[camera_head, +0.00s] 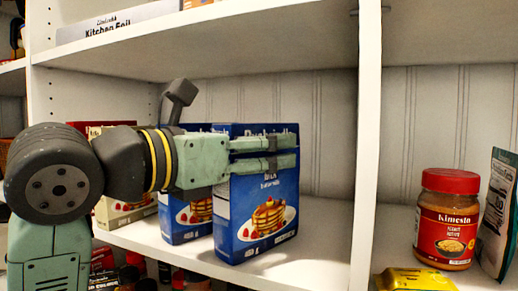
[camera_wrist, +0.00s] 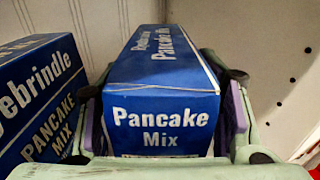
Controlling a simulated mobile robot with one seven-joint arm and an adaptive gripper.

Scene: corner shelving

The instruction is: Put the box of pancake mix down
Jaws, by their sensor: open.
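A blue box of pancake mix (camera_head: 258,222) stands upright on the middle shelf (camera_head: 315,250), its base on the board. My gripper (camera_head: 284,153) reaches in from the left, with its fingers at the upper part of this box. In the wrist view the box (camera_wrist: 165,112) sits between the two open fingers, its top and "Pancake Mix" lettering showing. Small gaps show beside it, but whether either finger touches it I cannot tell. A second blue pancake mix box (camera_head: 183,218) stands just left of it; it also shows in the wrist view (camera_wrist: 38,105).
A red and cream box (camera_head: 118,213) stands further left, partly behind my arm. Right of the white upright divider (camera_head: 367,150) are a peanut butter jar (camera_head: 447,220), a yellow packet (camera_head: 415,280) and a dark pouch (camera_head: 497,215). The shelf between the box and divider is clear.

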